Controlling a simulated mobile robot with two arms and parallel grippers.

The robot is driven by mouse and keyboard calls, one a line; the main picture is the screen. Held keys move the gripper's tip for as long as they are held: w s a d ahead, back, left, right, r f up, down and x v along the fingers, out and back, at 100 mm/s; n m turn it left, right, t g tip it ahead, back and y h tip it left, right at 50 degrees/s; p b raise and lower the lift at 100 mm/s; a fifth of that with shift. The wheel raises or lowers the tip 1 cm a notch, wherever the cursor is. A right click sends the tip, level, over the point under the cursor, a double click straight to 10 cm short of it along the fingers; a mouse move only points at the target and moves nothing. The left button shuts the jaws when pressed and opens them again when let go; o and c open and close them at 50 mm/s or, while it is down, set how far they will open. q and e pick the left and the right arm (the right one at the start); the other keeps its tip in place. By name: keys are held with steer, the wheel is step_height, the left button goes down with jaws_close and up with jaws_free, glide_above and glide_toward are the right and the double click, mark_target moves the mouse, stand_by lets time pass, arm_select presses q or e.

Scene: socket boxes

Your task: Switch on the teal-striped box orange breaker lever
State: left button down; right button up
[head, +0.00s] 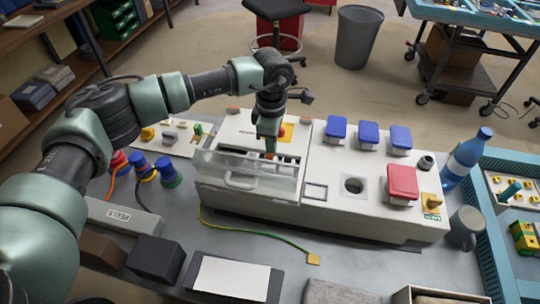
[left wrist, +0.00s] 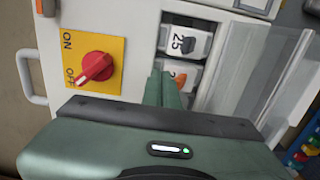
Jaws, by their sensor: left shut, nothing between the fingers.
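A white socket box (head: 226,130) stands left of centre on the table. Its clear cover (head: 235,178) is swung open toward the front, baring a row of breakers. I cannot make out a teal stripe on it. In the left wrist view an orange breaker lever (left wrist: 179,79) shows just past my fingertips, partly hidden by them. A breaker marked 25 (left wrist: 183,43) with a dark lever sits beside it. My left gripper (head: 269,148) is shut and empty, pointing down into the breaker row at the orange lever; whether it touches is unclear. My right gripper is not in view.
A red rotary switch (left wrist: 96,67) on a yellow plate sits beside the breakers. To the right are blue-lidded sockets (head: 368,134), a red-lidded socket (head: 402,182), a blue bottle (head: 467,157) and a mug (head: 465,226). A green-yellow wire (head: 255,236) lies in front.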

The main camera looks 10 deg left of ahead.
arm_select(q)
steer(key=shift+s+f, duration=0.1)
steer(key=shift+s, duration=1)
steer(key=shift+w+d+r+p, duration=0.1)
steer(key=shift+w+r+p, duration=0.05)
steer(key=shift+r+p, duration=0.3)
step_height(320, 180, up, 4)
steer(key=shift+w+r+p, duration=0.15)
steer(key=shift+p, duration=0.4)
steer(key=shift+w+r, duration=0.2)
steer(key=shift+r, duration=0.25)
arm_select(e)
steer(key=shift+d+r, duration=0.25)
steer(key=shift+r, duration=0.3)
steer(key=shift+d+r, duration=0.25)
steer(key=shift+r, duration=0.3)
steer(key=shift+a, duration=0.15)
arm_select(q)
steer(key=shift+r, duration=0.1)
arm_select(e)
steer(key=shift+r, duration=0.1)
